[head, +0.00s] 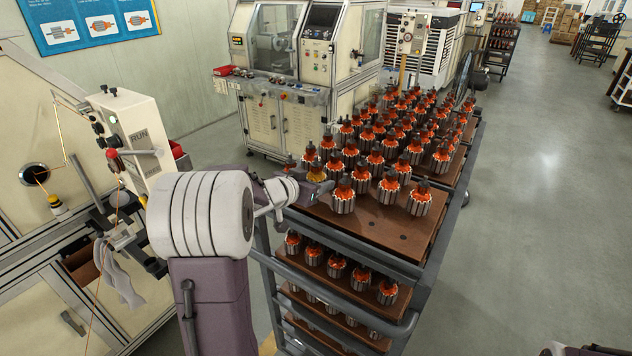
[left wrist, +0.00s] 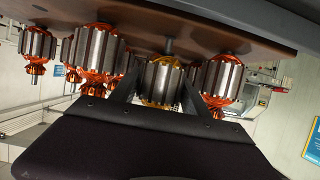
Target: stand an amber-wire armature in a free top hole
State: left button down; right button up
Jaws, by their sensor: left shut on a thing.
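My left gripper (head: 312,190) reaches over the near left part of the cart's top board (head: 365,228). In the left wrist view, which looks upside down, its two dark fingers (left wrist: 158,92) are shut around an amber-wire armature (left wrist: 161,80). That armature is upright, and its shaft meets or nearly meets the board; I cannot tell how far it sits in a hole. In the head view its amber top (head: 316,173) shows behind the gripper among orange-wire armatures (head: 343,195). A free hole (head: 403,237) shows near the board's front edge. My right gripper is out of view.
Orange-wire armatures crowd the top board, close on both sides of the gripper. A lower shelf (head: 335,268) holds several more. The grey cart rail (head: 335,248) runs along the near edge. A winding machine (head: 130,140) stands left; open floor (head: 530,220) lies right.

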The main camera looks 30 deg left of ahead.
pick_arm(q)
jog(key=shift+f+b, duration=0.65)
jog(key=shift+f, duration=0.25)
dwell(0.7)
jog(key=c, duration=0.6)
grip_release()
jog(key=shift+f, duration=0.1)
jog(key=shift+c, duration=0.2)
jog(key=shift+o, duration=0.9)
jog(key=shift+f, duration=0.1)
jog(key=shift+s, duration=0.15)
jog(key=p+v, duration=0.1)
jog(key=v, duration=0.8)
